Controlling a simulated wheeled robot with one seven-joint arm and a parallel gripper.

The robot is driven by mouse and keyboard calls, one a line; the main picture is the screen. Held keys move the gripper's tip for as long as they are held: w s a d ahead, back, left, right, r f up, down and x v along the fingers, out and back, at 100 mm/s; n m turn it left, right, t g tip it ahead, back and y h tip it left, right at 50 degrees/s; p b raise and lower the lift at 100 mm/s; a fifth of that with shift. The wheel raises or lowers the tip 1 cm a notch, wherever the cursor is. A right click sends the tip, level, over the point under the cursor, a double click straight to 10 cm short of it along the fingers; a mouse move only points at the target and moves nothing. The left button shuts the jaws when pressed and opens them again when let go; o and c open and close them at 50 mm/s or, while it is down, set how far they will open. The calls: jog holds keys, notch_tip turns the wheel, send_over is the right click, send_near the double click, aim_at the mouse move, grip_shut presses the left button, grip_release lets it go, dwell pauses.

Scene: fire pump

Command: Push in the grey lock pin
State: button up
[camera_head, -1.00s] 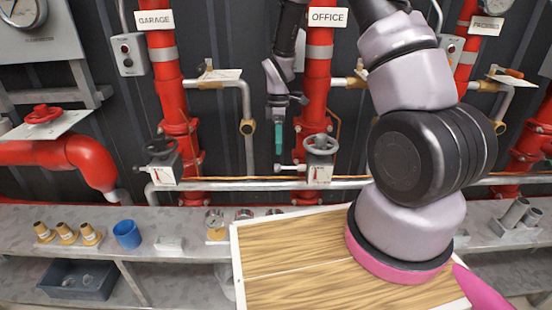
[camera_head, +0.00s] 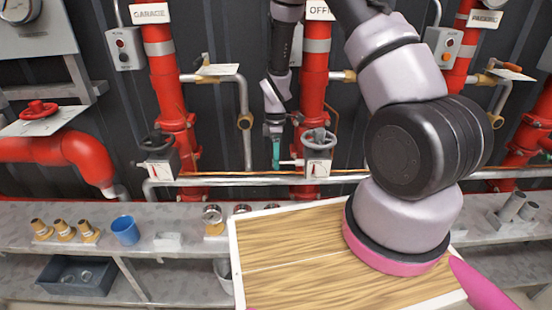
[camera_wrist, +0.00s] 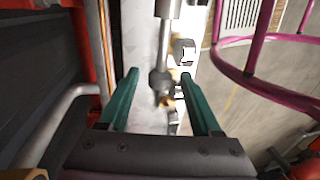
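The grey lock pin (camera_head: 288,162) sticks out leftward from the grey valve block (camera_head: 318,168) on the red pipe under the OFFICE sign. In the wrist view the pin (camera_wrist: 162,48) is a thin grey rod with a dark rounded knob at its free end. My gripper (camera_head: 276,152) points down at the knob end of the pin, left of the valve block. In the wrist view its two teal fingers (camera_wrist: 159,76) are apart, with the knob in the gap between them in the picture. I cannot tell whether a finger touches it. The head view partly hides the knob behind the fingers.
The black handwheel (camera_head: 318,138) sits on top of the valve block. A grey rail (camera_head: 225,182) runs along the wall behind.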

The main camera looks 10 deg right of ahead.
grip_shut()
dwell(1.2)
